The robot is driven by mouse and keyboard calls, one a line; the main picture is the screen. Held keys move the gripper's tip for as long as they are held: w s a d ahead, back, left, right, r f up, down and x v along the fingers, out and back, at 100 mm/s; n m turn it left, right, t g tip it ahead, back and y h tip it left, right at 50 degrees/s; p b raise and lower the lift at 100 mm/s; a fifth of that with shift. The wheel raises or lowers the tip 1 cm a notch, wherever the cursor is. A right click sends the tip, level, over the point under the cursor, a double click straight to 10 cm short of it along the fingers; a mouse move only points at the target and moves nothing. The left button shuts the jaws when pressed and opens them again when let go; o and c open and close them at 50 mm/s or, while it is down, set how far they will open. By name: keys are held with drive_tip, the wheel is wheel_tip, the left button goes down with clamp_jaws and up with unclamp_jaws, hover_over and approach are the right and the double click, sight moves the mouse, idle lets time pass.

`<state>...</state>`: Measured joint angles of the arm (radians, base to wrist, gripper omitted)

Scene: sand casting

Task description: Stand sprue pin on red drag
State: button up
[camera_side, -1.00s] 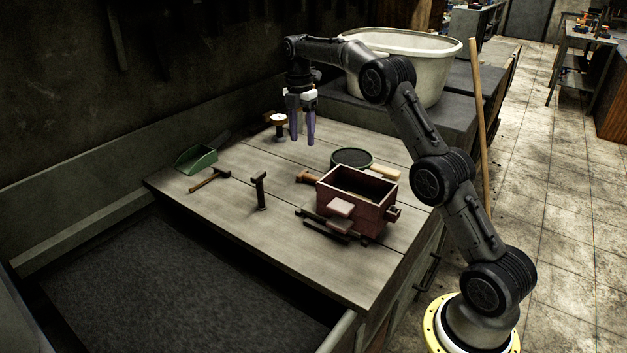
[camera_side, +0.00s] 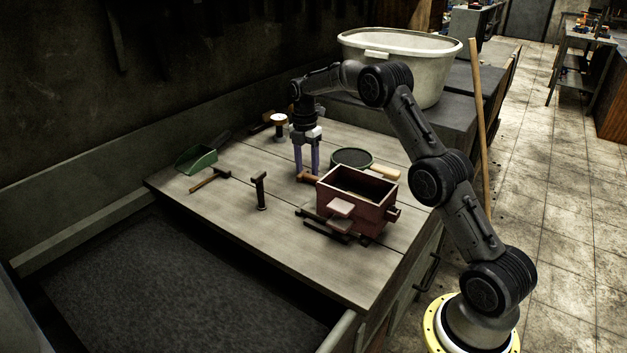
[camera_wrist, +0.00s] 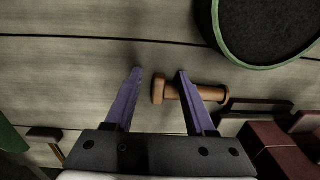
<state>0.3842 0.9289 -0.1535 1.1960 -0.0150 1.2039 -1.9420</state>
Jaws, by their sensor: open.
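The orange-brown wooden pin (camera_side: 306,177), apparently the sprue pin, lies on its side on the bench at the left of the red drag (camera_side: 368,214). In the wrist view, the pin (camera_wrist: 169,92) has wider ends and lies across the picture. The red drag is an open-topped box; part of it shows at lower right in the wrist view (camera_wrist: 278,148). My gripper (camera_side: 307,169) is open, pointing down close above the pin. In the wrist view, its right finger crosses in front of the pin, and the pin's left end shows between the fingers (camera_wrist: 158,72). Contact cannot be told.
A round green-rimmed sieve (camera_side: 352,158) lies behind the drag. A pink block (camera_side: 340,208) and dark bars (camera_side: 325,222) are at its front. A dark upright tool (camera_side: 260,190), a hammer (camera_side: 207,180) and a green scoop (camera_side: 196,159) stand or lie leftward. The front bench is clear.

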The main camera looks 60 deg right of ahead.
clamp_jaws()
idle(0.4)
